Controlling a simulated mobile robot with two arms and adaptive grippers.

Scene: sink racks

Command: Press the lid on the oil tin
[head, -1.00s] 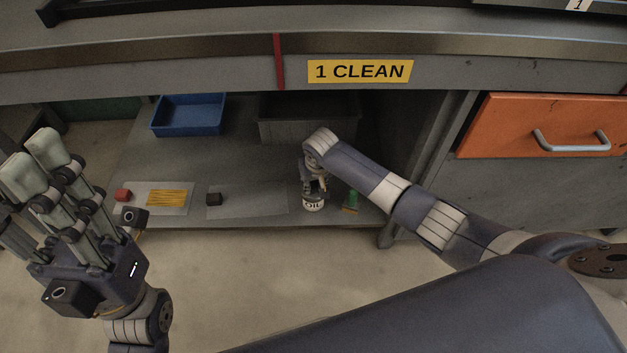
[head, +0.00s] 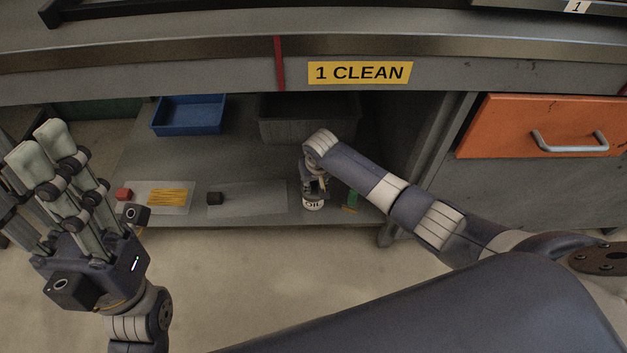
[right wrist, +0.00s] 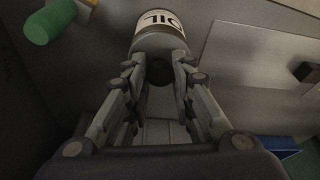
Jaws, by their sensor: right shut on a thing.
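The oil tin (head: 313,204), white with a dark OIL label, stands upright near the front edge of the low shelf. In the right wrist view the tin (right wrist: 157,18) is at the top, directly beyond my fingertips. My right gripper (head: 315,188) points down at the top of the tin. In the right wrist view my right gripper (right wrist: 160,62) is shut on the grey lid (right wrist: 160,42) at the tin's top. The fingers hide part of the lid, and I cannot tell whether it is fully seated. My left gripper (head: 34,145) is open and empty, well left of the tin.
A green object (head: 351,201) lies close right of the tin. A black block (head: 214,198), a red block (head: 124,194) and yellow sticks (head: 171,197) are to the left. A blue tray (head: 188,115) and a grey bin (head: 308,120) stand behind. The counter overhangs the shelf.

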